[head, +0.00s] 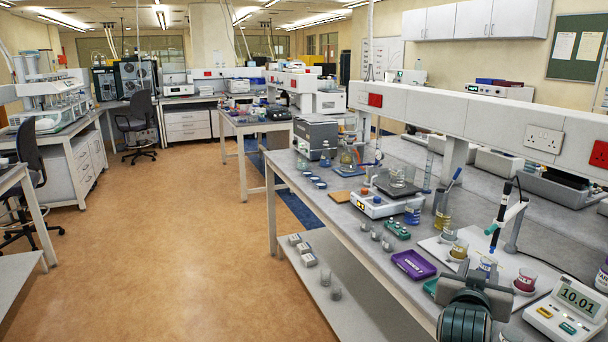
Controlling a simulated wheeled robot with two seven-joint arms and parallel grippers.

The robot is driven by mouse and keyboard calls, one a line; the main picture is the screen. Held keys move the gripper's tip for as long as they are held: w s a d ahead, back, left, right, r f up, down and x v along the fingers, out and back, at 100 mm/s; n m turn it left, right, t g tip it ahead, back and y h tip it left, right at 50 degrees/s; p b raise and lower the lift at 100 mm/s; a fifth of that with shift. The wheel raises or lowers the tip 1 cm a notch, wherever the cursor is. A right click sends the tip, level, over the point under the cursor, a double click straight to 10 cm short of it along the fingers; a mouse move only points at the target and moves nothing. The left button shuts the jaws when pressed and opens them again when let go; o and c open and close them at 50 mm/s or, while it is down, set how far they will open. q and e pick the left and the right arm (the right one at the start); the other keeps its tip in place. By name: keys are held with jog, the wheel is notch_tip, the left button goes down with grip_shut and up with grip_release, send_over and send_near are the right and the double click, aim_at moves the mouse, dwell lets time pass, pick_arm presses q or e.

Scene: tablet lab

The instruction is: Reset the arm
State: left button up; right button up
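My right gripper (477,283) shows at the bottom right, dark grey. It is above the near edge of the grey lab bench (345,208). Its fingers are seen from behind and foreshortened, so I cannot tell whether they are open or shut, or whether anything is between them. A purple tray (413,264) is to its left. My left gripper and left arm are not in view.
A pH meter (568,312) reading 10.01 and beakers of coloured liquid, one dark red (525,281), stand right of my gripper. A hotplate stirrer (375,204) is farther back. The lower shelf (335,262) holds small items. The brown floor (170,250) at left is open.

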jog(key=s+a+f+n+g+y, duration=0.2)
jog(key=s+a+f+n+y, duration=0.15)
jog(key=s+f, duration=0.75)
jog(key=s+a+f+n+g+y, duration=0.2)
jog(key=s+a+f, duration=0.3)
jog(key=f, duration=1)
jog(key=s+a+f+n+g+y, duration=0.1)
jog(key=s+a+f+g, duration=0.15)
jog(key=s, duration=0.55)
jog(key=s+a+f+n+g+y, duration=0.15)
jog(key=s+f, duration=0.25)
jog(key=s, duration=0.4)
jog(key=s+a+f+g+y, duration=0.1)
jog(key=s+a+f+g, duration=0.15)
jog(key=s, duration=0.55)
notch_tip(320, 180, down, 30)
jog(key=s, duration=0.2)
jog(key=s+d+f+g, duration=0.2)
jog(key=s+d+f, duration=0.1)
jog(key=s+f, duration=1.4)
jog(key=shift+s, duration=0.3)
